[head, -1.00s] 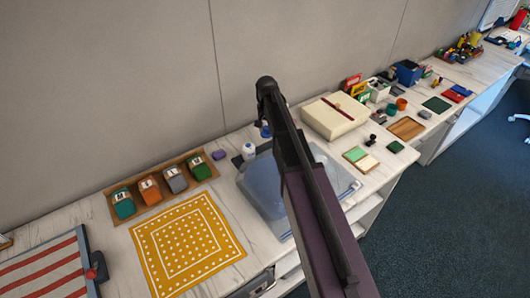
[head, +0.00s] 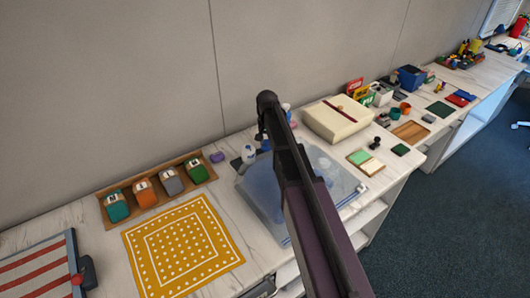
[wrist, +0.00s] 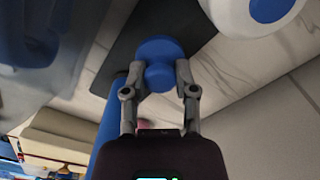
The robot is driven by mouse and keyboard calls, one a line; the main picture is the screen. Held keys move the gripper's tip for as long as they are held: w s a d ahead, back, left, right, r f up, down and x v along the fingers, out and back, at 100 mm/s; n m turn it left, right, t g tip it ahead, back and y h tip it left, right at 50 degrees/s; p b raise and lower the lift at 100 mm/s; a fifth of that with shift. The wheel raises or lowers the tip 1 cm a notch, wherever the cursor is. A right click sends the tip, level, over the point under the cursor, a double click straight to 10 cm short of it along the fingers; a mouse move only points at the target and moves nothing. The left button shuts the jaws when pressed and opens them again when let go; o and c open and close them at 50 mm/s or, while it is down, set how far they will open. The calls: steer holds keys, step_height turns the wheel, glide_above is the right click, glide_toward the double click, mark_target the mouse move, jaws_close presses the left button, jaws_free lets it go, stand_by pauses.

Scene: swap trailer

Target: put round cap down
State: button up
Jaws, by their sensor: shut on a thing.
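In the wrist view my gripper (wrist: 160,82) is shut on a blue round cap (wrist: 160,48), which sits between its fingertips. A dark grey flat surface shows behind the cap, but I cannot tell whether the cap touches it. In the head view my arm hides the gripper and the cap. A white bottle (head: 248,153) stands on the counter left of my arm. A white round thing with a blue centre (wrist: 265,10), probably this bottle, is at the upper right of the wrist view, apart from my gripper.
A clear zip bag (head: 258,190) lies on the counter (head: 232,172) partly behind my arm. A yellow dotted cloth (head: 183,243) and a wooden tray (head: 128,210) with several coloured blocks are to the left. A cream box (head: 338,118) is to the right. The wall is close behind.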

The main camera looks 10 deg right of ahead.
mark_target(267, 147)
stand_by(0.3)
steer(key=shift+f+b, duration=1.9)
steer(key=shift+f, duration=0.2)
steer(key=o, duration=0.8)
steer(key=shift+r, duration=0.1)
steer(key=shift+o, duration=0.2)
steer(key=shift+r, duration=0.15)
step_height(267, 147, up, 12)
steer(key=p, duration=1.2)
